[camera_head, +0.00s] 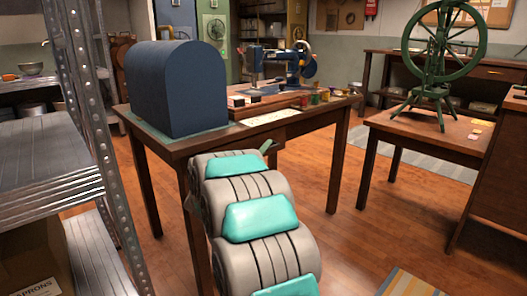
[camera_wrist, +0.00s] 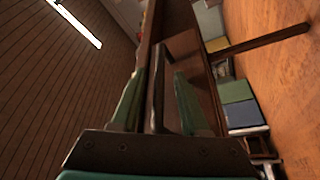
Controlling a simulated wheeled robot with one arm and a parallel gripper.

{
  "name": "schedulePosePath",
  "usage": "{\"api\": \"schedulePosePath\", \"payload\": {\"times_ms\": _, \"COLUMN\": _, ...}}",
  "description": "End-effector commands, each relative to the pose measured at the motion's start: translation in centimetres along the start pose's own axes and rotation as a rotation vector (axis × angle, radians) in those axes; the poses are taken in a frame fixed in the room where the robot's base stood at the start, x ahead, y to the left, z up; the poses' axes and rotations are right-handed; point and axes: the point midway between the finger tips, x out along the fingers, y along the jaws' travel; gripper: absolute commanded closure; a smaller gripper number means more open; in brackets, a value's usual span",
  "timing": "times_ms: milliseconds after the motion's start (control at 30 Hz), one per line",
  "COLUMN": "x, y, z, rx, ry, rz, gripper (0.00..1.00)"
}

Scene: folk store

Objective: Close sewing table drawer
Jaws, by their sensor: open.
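The sewing table (camera_head: 310,117) is a dark wooden table in the middle of the head view. My gripper (camera_head: 268,147) is at its front edge, mostly hidden behind my arm. The drawer cannot be made out in the head view, where my arm covers part of the table front. In the wrist view, turned on its side, my gripper (camera_wrist: 160,100) has its two green fingers apart. A dark narrow wooden part (camera_wrist: 156,92), perhaps the drawer's edge or handle, shows between them. I cannot tell whether the fingers touch it or how far the drawer is out.
A blue domed cover (camera_head: 177,88) and a blue sewing machine (camera_head: 287,66) stand on the table. A metal shelf (camera_head: 50,160) is close on the left. A smaller table (camera_head: 425,136) with a green spinning wheel (camera_head: 441,55) stands right. Floor between the tables is clear.

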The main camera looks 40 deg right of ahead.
Motion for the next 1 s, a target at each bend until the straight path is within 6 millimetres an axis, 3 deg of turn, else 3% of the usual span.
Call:
{"api": "schedulePosePath", "payload": {"times_ms": 67, "x": -0.01, "y": -0.01, "z": 0.0, "rx": 0.0, "ry": 0.0, "rz": 0.0, "gripper": 0.58}}
{"api": "schedulePosePath", "payload": {"times_ms": 433, "x": -0.03, "y": -0.03, "z": 0.01, "rx": 0.0, "ry": 0.0, "rz": -0.001, "gripper": 0.99}}
{"api": "schedulePosePath", "payload": {"times_ms": 1000, "x": -0.04, "y": -0.08, "z": 0.03, "rx": 0.0, "ry": -0.001, "rz": -0.002, "gripper": 1.0}}
